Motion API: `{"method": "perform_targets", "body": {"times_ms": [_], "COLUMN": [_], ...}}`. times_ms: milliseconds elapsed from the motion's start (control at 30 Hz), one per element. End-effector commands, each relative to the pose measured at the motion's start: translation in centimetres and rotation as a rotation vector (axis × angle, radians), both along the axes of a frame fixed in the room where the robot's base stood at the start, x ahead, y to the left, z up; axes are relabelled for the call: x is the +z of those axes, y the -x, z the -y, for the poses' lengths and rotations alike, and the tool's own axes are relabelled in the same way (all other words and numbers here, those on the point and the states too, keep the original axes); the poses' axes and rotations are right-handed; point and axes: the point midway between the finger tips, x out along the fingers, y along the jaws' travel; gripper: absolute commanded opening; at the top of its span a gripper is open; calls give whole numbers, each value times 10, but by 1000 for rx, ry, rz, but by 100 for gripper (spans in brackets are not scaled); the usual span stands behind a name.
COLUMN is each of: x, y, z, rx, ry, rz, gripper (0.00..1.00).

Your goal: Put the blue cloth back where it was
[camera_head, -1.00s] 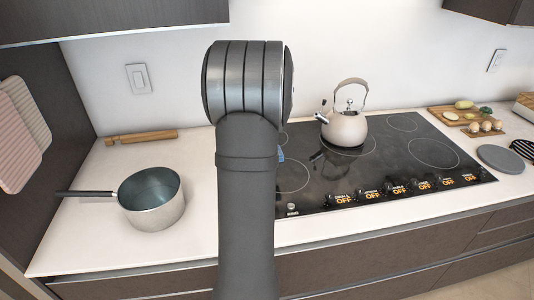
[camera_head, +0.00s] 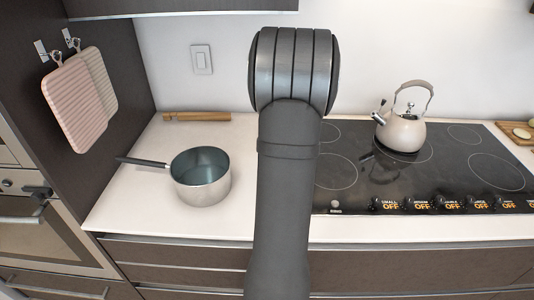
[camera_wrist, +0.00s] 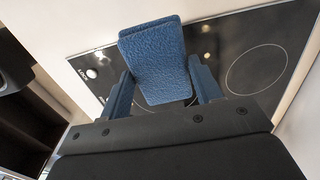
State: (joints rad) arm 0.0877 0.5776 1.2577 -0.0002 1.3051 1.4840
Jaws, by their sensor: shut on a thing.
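The blue cloth (camera_wrist: 158,55) is a folded, textured piece in the wrist view. My gripper (camera_wrist: 163,88) is shut on it, with a finger on each side of the cloth. The cloth is held up, with the black cooktop (camera_wrist: 255,55) behind it in the wrist view. In the head view my own arm hides the gripper and the cloth.
A pot (camera_head: 201,177) with its handle pointing left stands on the white counter (camera_head: 140,205). A kettle (camera_head: 402,133) stands on the cooktop. An oven (camera_head: 35,220) is at lower left.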

Motion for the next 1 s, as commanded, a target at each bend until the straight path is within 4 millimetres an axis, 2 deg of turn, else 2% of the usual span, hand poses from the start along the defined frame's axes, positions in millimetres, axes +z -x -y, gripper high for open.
{"method": "perform_targets", "body": {"times_ms": [300,500,733,1000], "x": [-42,-62,-73,-107], "y": [-30,-46,-50,-50], "z": [-63,-93,-101,-100], "rx": [5,2,1,1], "ry": [0,0,0,0], "rz": [-4,-2,-3,-2], "gripper": [40,40,40,40]}}
